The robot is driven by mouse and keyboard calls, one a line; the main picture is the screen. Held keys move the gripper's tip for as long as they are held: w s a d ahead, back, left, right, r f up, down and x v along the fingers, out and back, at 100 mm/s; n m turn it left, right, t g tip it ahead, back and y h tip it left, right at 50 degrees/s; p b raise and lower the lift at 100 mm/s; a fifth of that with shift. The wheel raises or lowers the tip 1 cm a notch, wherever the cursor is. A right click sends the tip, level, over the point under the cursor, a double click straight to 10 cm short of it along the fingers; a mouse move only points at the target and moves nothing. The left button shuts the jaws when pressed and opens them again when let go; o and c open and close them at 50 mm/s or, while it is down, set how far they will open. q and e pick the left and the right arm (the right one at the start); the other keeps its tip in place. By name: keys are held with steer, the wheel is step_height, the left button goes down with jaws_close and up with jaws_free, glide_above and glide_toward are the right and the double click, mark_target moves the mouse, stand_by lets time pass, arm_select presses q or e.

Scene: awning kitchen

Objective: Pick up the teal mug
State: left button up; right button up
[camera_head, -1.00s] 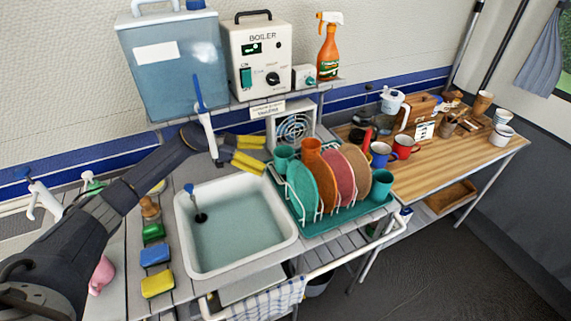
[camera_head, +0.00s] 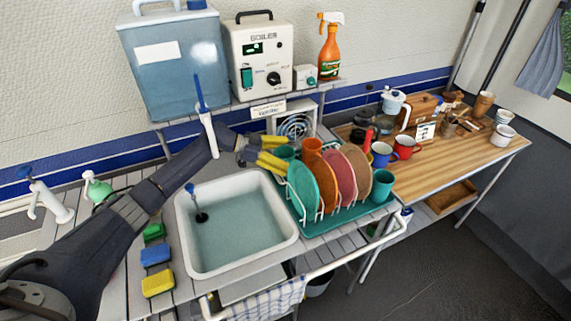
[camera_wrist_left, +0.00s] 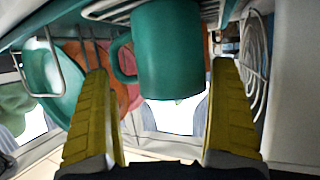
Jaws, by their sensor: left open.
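A teal mug (camera_head: 286,152) stands at the back left corner of the teal dish rack (camera_head: 312,228), partly hidden by my left gripper. A second teal mug (camera_head: 381,186) stands at the rack's right side. My left gripper (camera_head: 284,156) is open, its yellow fingers pointing right at the back left mug. In the left wrist view, the teal mug (camera_wrist_left: 168,50) appears between the two spread fingers, its handle toward the left finger. I see no clear contact. My right gripper is not in view.
The sink (camera_head: 236,268) lies below my left arm. The shelf with the boiler (camera_head: 262,62) is above.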

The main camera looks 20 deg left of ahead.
arm_select(q)
steer(key=c, duration=1.4)
steer(key=shift+r, duration=0.1)
